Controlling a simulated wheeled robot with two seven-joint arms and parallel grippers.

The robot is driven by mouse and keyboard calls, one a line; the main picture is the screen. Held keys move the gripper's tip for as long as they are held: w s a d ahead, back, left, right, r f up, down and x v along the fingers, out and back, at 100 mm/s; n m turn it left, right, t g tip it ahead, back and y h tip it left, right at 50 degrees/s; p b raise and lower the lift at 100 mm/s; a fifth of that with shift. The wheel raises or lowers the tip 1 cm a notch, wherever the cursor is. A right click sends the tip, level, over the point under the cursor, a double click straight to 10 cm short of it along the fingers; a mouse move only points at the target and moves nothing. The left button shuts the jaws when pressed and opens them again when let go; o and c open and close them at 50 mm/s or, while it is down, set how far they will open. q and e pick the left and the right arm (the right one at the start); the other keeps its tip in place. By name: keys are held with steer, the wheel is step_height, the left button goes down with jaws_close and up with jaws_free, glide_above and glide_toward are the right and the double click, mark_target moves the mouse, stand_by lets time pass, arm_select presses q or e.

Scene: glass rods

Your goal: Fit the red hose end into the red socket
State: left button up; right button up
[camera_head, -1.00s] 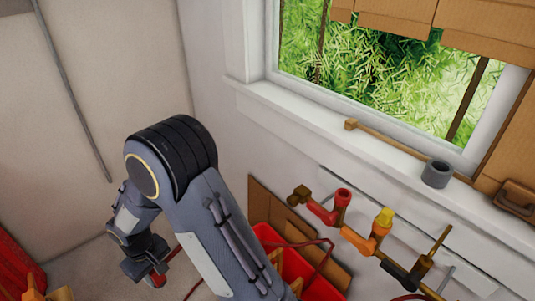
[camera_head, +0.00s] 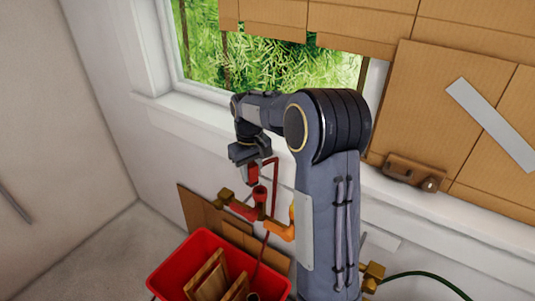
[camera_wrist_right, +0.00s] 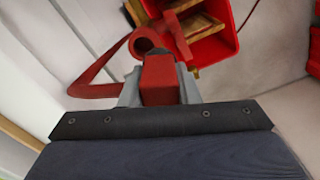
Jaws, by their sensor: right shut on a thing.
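The red hose end (camera_head: 252,174) is held in my right gripper (camera_head: 250,163), which is shut on it. In the right wrist view the hose end (camera_wrist_right: 158,78) is a red block between the grey fingers (camera_wrist_right: 159,92). The red socket (camera_head: 260,193) is an upright open cup on the wall pipe, just below and slightly right of the hose end, and the two look apart. The socket also shows in the right wrist view as a round red opening (camera_wrist_right: 148,40) beyond the hose end. My left gripper is not in view.
The red hose (camera_head: 275,175) loops beside the socket. An orange valve (camera_head: 281,230) sits right of it, partly hidden by my right arm. A red crate (camera_head: 196,250) with wooden pieces stands below. The window sill (camera_head: 190,114) runs above.

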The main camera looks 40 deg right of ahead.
steer(key=d+f+b, duration=0.1)
steer(key=b, duration=0.1)
steer(key=d+f+b, duration=0.1)
steer(key=f+b, duration=0.1)
steer(key=shift+s+d+f+b, duration=0.15)
steer(key=shift+s+f+b, duration=0.05)
steer(key=shift+s+b, duration=0.15)
stand_by(0.3)
steer(key=shift+p, duration=0.3)
stand_by(1.1)
steer(key=shift+f+b, duration=0.45)
steer(key=shift+f, duration=0.2)
steer(key=o, duration=0.8)
steer(key=shift+r, duration=0.1)
